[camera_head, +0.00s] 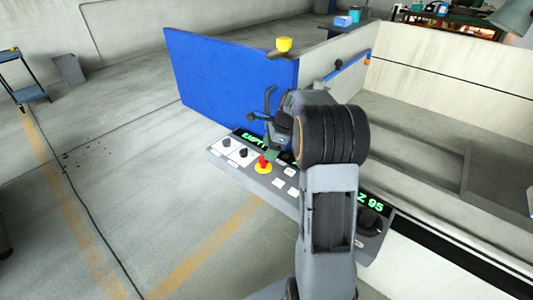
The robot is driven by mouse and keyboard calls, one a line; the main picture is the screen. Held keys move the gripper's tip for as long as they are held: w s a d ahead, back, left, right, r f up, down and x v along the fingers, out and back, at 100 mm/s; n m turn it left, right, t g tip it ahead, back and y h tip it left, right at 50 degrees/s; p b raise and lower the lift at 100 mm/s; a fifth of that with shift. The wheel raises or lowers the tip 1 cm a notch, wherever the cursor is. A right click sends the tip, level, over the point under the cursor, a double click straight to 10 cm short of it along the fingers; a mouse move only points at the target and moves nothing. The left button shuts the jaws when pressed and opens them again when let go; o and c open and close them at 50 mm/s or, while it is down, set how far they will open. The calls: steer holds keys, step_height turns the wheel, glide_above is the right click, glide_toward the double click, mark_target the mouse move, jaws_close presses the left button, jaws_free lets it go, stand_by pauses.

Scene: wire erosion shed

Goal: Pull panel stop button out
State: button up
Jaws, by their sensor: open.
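The red stop button (263,160) stands on a yellow base (263,169) on the sloped grey control panel (222,158), left of my arm. My gripper (260,104) shows above and slightly behind the button in the picture, in front of the blue machine wall. Its dark fingers are spread apart and point left, with nothing seen between them. It looks apart from the button. I cannot tell from this view whether the button is pressed in or out. My arm hides the middle of the panel.
Black knobs (226,143) on white plates and several white keys (279,183) flank the button. Green displays read "EMPT" and "Z 95" (370,203). A blue machine wall (215,75) with a yellow cap (283,44) rises behind.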

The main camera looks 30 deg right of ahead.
steer(key=p+v, duration=0.1)
steer(key=v, duration=0.9)
steer(key=shift+r, duration=0.2)
